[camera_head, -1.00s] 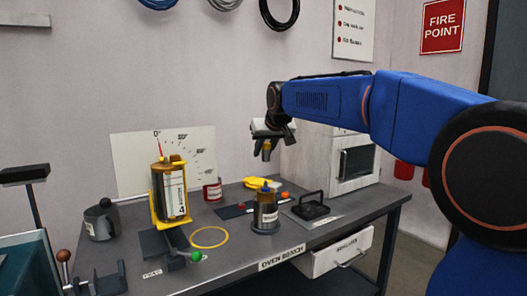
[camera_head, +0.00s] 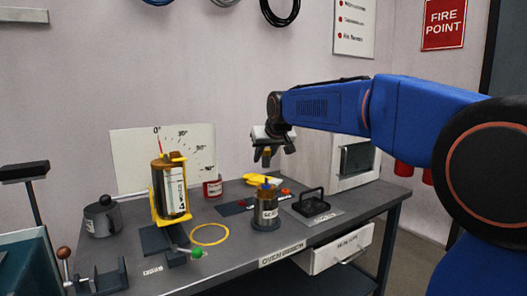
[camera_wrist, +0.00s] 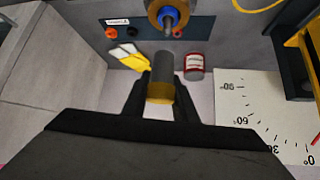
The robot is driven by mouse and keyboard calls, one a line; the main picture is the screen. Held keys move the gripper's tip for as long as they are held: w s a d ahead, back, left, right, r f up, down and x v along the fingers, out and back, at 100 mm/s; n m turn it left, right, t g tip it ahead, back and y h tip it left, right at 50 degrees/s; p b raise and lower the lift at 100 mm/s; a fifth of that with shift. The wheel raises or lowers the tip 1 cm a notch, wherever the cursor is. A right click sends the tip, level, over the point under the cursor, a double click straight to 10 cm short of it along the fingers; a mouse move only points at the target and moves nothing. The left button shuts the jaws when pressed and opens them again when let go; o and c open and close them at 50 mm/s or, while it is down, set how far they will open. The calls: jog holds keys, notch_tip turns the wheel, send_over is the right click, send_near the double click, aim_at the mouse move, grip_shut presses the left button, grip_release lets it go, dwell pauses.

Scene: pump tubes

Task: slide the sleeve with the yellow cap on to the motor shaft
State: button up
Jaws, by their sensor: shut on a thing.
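The sleeve with the yellow cap (camera_wrist: 160,88) is a grey cylinder with a yellow-brown end. My gripper (camera_wrist: 160,84) is shut on it in the wrist view, with one dark finger on each side. In the head view my gripper (camera_head: 266,157) hangs above the bench, and the sleeve shows only small between the fingers. The motor (camera_head: 265,212) is a dark, labelled cylinder standing upright on the bench below my gripper, apart from the sleeve. Its blue shaft (camera_wrist: 168,17) shows at the top edge of the wrist view, beyond the sleeve's far end.
A yellow-framed canister (camera_head: 172,190) stands on the left before a white dial board (camera_head: 130,165). A black handled tray (camera_head: 312,207) is right. A yellow ring (camera_head: 210,235) lies on the bench.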

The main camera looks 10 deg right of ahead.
jog(key=shift+f, duration=1.15)
jog(key=shift+f, duration=1.4)
dwell(0.7)
jog(key=o, duration=1.2)
jog(key=v, duration=1.7)
jog(key=shift+s+r, duration=0.15)
jog(key=shift+s, duration=0.1)
jog(key=s+d+f+g, duration=0.1)
jog(key=s+d+f, duration=0.1)
jog(key=s+f, duration=0.8)
jog(key=s+d+f+g, duration=0.1)
jog(key=s+d+f, duration=0.1)
jog(key=s+f, duration=0.9)
jog(key=s+d+f+m+g+h, duration=0.1)
jog(key=s+d+f+g, duration=0.1)
jog(key=s+f, duration=0.9)
jog(key=shift+s+f, duration=0.1)
jog(key=shift+s, duration=0.65)
